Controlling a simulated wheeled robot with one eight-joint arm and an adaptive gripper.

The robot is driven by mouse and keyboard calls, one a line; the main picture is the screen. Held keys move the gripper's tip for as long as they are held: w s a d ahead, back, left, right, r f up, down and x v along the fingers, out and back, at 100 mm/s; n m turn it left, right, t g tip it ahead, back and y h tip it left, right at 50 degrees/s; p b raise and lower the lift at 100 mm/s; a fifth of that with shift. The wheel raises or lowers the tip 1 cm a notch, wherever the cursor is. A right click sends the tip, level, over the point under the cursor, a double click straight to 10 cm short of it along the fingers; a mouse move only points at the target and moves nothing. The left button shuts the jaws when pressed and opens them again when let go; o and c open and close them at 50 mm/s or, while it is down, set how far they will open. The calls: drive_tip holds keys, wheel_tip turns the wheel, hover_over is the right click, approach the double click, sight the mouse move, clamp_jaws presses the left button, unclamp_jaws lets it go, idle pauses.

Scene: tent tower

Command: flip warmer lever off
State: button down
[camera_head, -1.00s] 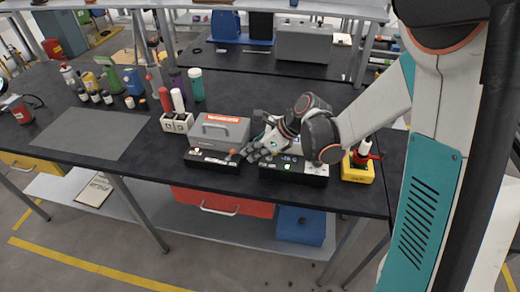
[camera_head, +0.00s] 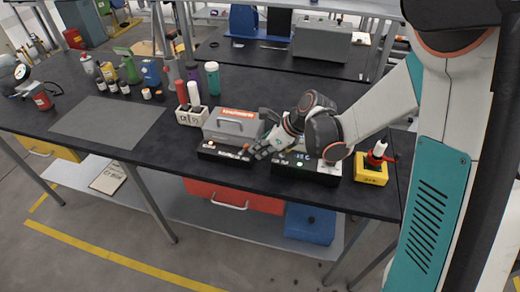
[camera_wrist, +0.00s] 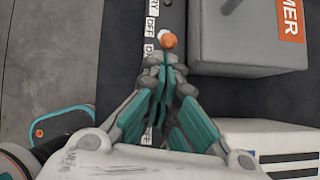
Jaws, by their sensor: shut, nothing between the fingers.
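The warmer (camera_head: 231,125) is a grey box with a handle and an orange label. A black control strip (camera_head: 222,153) runs along its front. The lever's orange knob (camera_head: 246,146) is at the strip's right part; it also shows in the wrist view (camera_wrist: 169,39), beside white labels, one reading OFF (camera_wrist: 150,25). My gripper (camera_head: 256,152) is shut and empty, with its fingertips (camera_wrist: 167,62) right at the lever. They hide the lever's lower part, and I cannot tell if they touch it.
A yellow box with a red-and-white top (camera_head: 371,171) is farther right. A white holder with red and white bottles (camera_head: 192,116) stands left of the warmer. A grey mat (camera_head: 108,123) lies clear at left.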

drive_tip(key=shift+w+a+r+g+h+p, duration=0.1)
drive_tip(key=shift+a+r+g+h+p, duration=0.25)
drive_tip(key=shift+h+p, duration=0.3)
drive_tip(key=a+h, duration=0.1)
drive_tip(key=r+g+h+p, duration=0.1)
drive_tip(key=h, duration=0.1)
drive_tip(key=w+a+r+h+p, duration=0.1)
drive_tip(key=h, duration=0.1)
drive_tip(key=shift+a+r+g, duration=0.2)
drive_tip(key=shift+a+g, duration=0.15)
drive_tip(key=shift+w+a+r, duration=0.1)
drive_tip(key=shift+w+a, duration=0.1)
drive_tip(key=shift+a, duration=0.35)
drive_tip(key=shift+w+a+r, duration=0.1)
drive_tip(key=shift+w+a, duration=0.1)
drive_tip(key=shift+a, duration=0.3)
drive_tip(key=shift+r, duration=0.15)
idle(0.7)
drive_tip(key=shift+r+p, duration=0.55)
drive_tip(key=shift+r, duration=0.15)
